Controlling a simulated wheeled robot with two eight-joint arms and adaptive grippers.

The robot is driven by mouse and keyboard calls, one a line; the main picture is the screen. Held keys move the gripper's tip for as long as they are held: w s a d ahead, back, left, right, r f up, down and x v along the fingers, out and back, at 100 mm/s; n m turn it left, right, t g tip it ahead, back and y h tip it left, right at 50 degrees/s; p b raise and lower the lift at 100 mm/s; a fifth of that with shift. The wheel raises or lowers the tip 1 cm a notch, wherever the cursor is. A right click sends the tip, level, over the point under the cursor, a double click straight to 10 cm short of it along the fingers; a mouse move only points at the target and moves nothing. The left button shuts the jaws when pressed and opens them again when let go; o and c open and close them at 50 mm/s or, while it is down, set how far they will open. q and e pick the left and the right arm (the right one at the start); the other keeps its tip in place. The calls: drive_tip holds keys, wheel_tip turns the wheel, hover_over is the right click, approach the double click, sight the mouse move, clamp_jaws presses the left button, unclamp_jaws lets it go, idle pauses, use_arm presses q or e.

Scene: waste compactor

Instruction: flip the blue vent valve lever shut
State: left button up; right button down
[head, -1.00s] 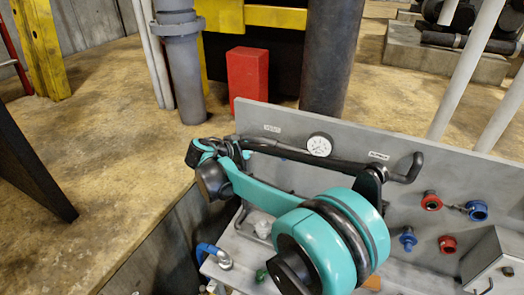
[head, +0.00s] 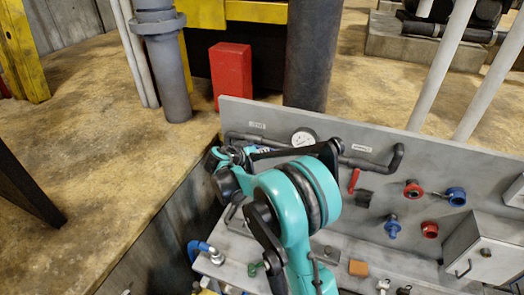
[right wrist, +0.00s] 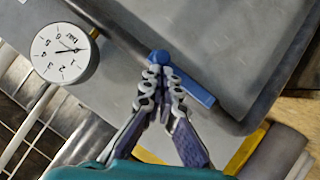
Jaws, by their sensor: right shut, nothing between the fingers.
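The blue vent valve lever (right wrist: 188,82) shows in the right wrist view as a flat blue bar with a round knob end, slanting down to the right. In the head view only a small blue bit (head: 263,150) shows by the pipe, mostly covered by my arm. My right gripper (right wrist: 161,70) is shut and empty, its fingertips right at the knob end of the lever; I cannot tell if they touch. In the head view the right gripper (head: 240,153) is at the left part of the grey panel, partly hidden. My left gripper is not in view.
A gauge (head: 303,137) is on the panel (head: 440,170), beside the lever in the wrist view (right wrist: 65,52). A dark pipe (head: 375,163) runs along the panel. A red lever (head: 353,181), red and blue fittings (head: 412,189) and a grey box (head: 487,250) are further right.

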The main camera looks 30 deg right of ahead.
drive_tip(key=shift+s+f, duration=0.1)
drive_tip(key=shift+f+b, duration=0.15)
drive_tip(key=shift+b, duration=0.25)
drive_tip(key=shift+s+d+f+m+t+y+b, duration=0.15)
drive_tip(key=shift+f+m+t+y+b, duration=0.25)
drive_tip(key=shift+m+b, duration=0.25)
drive_tip(key=w+a+f+m+t+y+b, duration=0.1)
drive_tip(key=f+m+t+b, duration=0.3)
drive_tip(key=b, duration=0.4)
drive_tip(key=w+a+f+m+t+y+b, duration=0.2)
drive_tip(key=f+m+t+y+b, duration=0.1)
drive_tip(key=b, duration=0.5)
drive_tip(key=shift+w+f+m+t+y, duration=0.3)
drive_tip(key=shift+f+m+t+y, duration=0.1)
drive_tip(key=shift+f+m, duration=0.55)
drive_tip(key=shift+w+a, duration=0.1)
drive_tip(key=shift+a, duration=0.05)
